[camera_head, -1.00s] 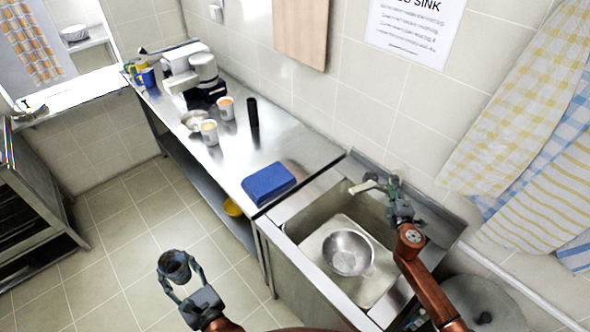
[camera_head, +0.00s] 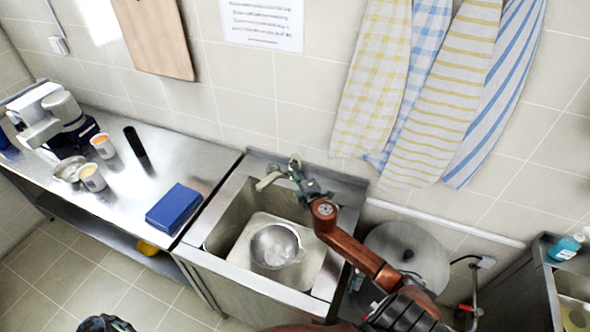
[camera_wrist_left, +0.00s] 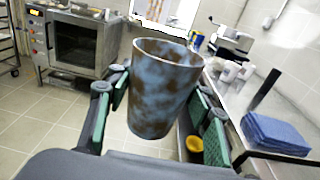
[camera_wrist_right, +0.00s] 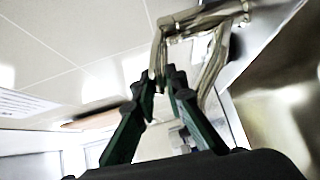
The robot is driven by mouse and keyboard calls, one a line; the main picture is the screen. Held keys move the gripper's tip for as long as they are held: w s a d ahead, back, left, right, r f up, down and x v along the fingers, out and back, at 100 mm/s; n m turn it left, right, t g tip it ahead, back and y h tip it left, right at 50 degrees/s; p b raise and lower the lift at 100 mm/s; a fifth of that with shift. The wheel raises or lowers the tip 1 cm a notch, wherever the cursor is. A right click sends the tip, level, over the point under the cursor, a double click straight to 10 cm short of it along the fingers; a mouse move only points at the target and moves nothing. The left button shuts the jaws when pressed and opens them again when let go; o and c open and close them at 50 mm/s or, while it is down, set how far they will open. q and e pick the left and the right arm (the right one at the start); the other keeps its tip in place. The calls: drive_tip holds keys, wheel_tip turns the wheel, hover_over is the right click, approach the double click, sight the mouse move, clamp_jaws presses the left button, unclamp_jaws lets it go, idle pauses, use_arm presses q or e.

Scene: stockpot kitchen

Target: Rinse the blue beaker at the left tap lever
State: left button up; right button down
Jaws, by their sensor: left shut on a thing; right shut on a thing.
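The blue beaker (camera_wrist_left: 165,85), with brown stains on its outside, is upright in my left gripper (camera_wrist_left: 162,98), with a finger on each side of it. My right gripper (camera_head: 308,186) is at the tap (camera_head: 270,180) behind the sink. In the right wrist view its fingers (camera_wrist_right: 166,80) are shut on a thin chrome tap lever (camera_wrist_right: 158,55). I cannot make out running water.
A metal bowl (camera_head: 275,246) lies in the sink. A round steel lid (camera_head: 405,250) is right of the sink.

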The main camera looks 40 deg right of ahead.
drive_tip(key=shift+r, duration=0.1)
